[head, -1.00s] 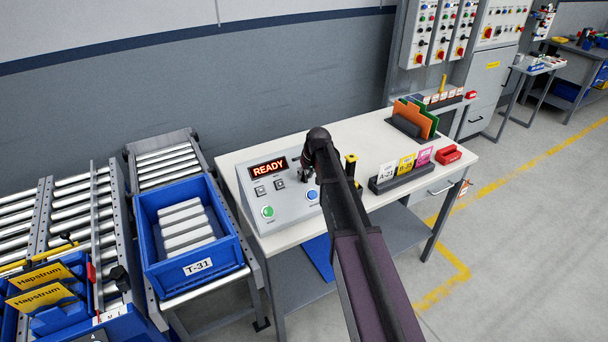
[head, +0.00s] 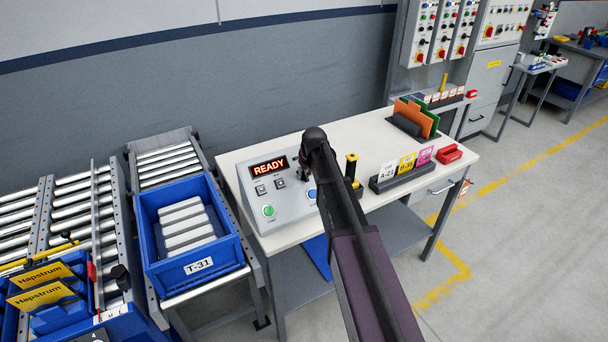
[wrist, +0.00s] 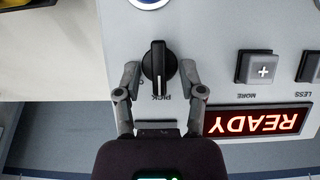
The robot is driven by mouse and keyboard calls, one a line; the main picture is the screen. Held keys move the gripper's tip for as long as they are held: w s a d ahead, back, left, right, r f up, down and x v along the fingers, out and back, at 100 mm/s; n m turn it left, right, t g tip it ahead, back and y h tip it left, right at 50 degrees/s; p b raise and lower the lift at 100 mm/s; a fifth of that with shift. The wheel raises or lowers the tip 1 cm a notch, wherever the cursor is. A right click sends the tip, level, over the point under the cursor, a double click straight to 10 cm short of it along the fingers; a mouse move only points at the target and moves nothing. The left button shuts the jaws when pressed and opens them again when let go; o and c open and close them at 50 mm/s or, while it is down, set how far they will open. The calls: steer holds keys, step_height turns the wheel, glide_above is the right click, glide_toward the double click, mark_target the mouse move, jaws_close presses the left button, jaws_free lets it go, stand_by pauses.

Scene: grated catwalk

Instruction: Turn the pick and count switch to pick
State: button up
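The pick and count switch (wrist: 158,68) is a round black knob with a raised bar and a pale line on it. It sits on the grey control panel (wrist: 228,25), and its bar stands about upright in the wrist view. An upside-down "PICK" label lies just below it; another label is mostly hidden by the left finger. My gripper (wrist: 159,70) is open, with one finger on each side of the knob and small gaps seen. In the head view my gripper (head: 304,173) is over the panel's right part, and my arm hides the switch.
A lit "READY" display (head: 269,168), a green button (head: 268,211) and a blue button (head: 311,194) are on the panel. A black and yellow upright object (head: 351,168) and a card holder (head: 402,178) stand to the right. A blue bin (head: 190,265) is left.

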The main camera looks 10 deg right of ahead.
steer(key=shift+s, duration=0.15)
steer(key=s+m+g+h, duration=0.1)
steer(key=s+m+g, duration=0.2)
steer(key=s, duration=2.6)
steer(key=shift+s+f+m+g, duration=0.15)
steer(key=shift+f+m+g, duration=0.15)
steer(key=shift+f+m, duration=0.15)
steer(key=shift+a, duration=0.1)
